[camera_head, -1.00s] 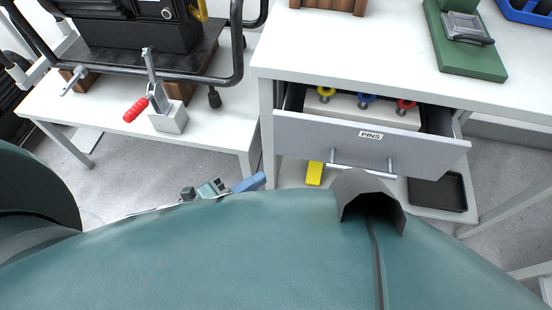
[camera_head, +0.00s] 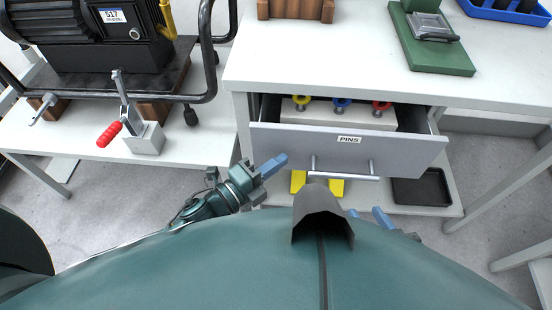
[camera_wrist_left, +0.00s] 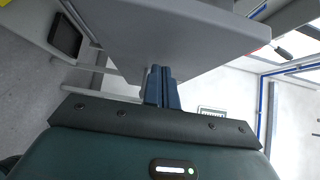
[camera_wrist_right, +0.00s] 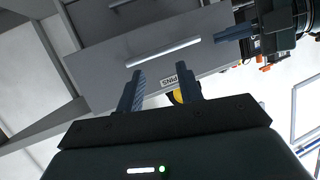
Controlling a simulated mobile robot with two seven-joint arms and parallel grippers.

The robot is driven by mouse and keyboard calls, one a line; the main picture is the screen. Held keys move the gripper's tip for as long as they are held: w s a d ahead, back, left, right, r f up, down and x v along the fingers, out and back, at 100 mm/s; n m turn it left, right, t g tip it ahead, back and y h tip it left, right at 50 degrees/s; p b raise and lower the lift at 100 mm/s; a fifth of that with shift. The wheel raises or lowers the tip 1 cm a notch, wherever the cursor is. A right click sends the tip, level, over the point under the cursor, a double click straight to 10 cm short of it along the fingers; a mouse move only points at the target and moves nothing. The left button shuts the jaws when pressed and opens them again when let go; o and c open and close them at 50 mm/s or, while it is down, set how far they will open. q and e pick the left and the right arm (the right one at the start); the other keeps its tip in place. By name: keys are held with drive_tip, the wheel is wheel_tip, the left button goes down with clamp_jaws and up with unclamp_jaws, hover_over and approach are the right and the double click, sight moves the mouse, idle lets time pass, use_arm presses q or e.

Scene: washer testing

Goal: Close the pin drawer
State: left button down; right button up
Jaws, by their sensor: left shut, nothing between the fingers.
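The pin drawer (camera_head: 400,152) is pulled open under the white table, its grey front labelled PINS with a bar handle (camera_head: 345,176). Its front also shows in the right wrist view (camera_wrist_right: 112,62). Inside is a pale block (camera_head: 322,112) with yellow, blue and red ringed pins. My left gripper (camera_head: 280,163) is shut and empty at the lower left of the drawer front; contact is unclear. It also shows in the right wrist view (camera_wrist_right: 226,36). My right gripper (camera_head: 366,215) is open below the handle, partly hidden by my body; its spread fingers (camera_wrist_right: 158,88) face the drawer front.
The white table (camera_head: 350,50) above carries a green fixture (camera_head: 440,60) and a blue tray (camera_head: 505,12). A lower bench at left holds a toggle clamp with a red handle (camera_head: 110,134) and a machine. A black tray (camera_head: 422,188) lies on the shelf below.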

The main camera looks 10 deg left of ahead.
use_arm(q)
drive_tip(key=shift+w, duration=0.4)
drive_tip(key=shift+w, duration=0.1)
